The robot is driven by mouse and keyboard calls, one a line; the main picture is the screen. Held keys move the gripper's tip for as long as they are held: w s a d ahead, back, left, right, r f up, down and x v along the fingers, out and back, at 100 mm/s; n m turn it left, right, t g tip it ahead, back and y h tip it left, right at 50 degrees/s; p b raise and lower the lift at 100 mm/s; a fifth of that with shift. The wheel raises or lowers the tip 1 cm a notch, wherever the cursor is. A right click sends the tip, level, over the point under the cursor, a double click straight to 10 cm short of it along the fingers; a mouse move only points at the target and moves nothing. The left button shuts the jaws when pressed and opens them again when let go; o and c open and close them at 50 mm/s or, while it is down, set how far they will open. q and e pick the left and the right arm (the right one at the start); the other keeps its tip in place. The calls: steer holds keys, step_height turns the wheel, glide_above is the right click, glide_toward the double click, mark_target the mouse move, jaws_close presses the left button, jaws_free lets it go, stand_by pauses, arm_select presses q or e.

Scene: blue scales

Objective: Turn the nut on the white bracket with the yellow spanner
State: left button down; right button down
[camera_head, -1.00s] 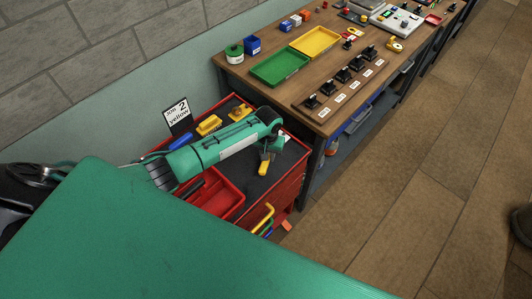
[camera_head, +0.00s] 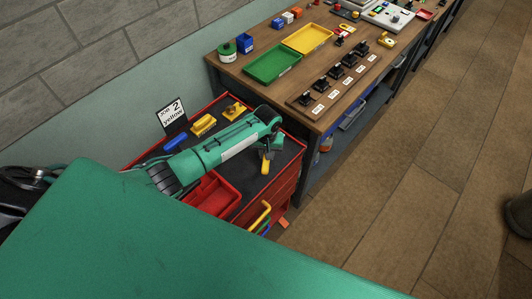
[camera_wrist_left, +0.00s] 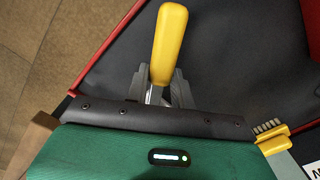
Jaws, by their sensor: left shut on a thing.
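My left gripper (camera_head: 268,152) reaches over the right part of the red trolley's dark top. It is shut on a yellow-handled tool (camera_wrist_left: 168,45). In the left wrist view the yellow handle sticks out beyond the grey fingers, with a short metal shank between them (camera_wrist_left: 158,90). The tool's working end is hidden by the gripper, so I cannot tell from its shape whether it is a spanner. In the head view its handle (camera_head: 265,167) hangs just above or at the trolley top. I cannot make out a white bracket or a nut. My right gripper is out of view.
The red trolley (camera_head: 285,188) carries a red tray (camera_head: 228,208), a yellow brush (camera_head: 203,125), a blue item (camera_head: 180,140) and a "JOB 2 yellow" card (camera_head: 172,114). A wooden bench (camera_head: 240,70) with green and yellow trays stands behind.

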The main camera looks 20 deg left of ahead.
arm_select(q)
steer(key=shift+w+d+n, duration=0.25)
steer(key=shift+d+n, duration=0.5)
steer(key=shift+n, duration=0.15)
steer(key=shift+w+d+n, duration=0.4)
steer(key=shift+d+n, duration=0.25)
steer(key=shift+n, duration=0.25)
steer(key=shift+w+d, duration=0.1)
steer(key=shift+d, duration=0.1)
steer(key=shift+w+d+n, duration=0.35)
steer(key=shift+d+n, duration=0.05)
steer(key=shift+n, duration=0.5)
steer(key=shift+w+d+n, duration=0.5)
steer(key=shift+w+n, duration=0.05)
steer(key=shift+n, duration=0.35)
steer(key=shift+f, duration=0.1)
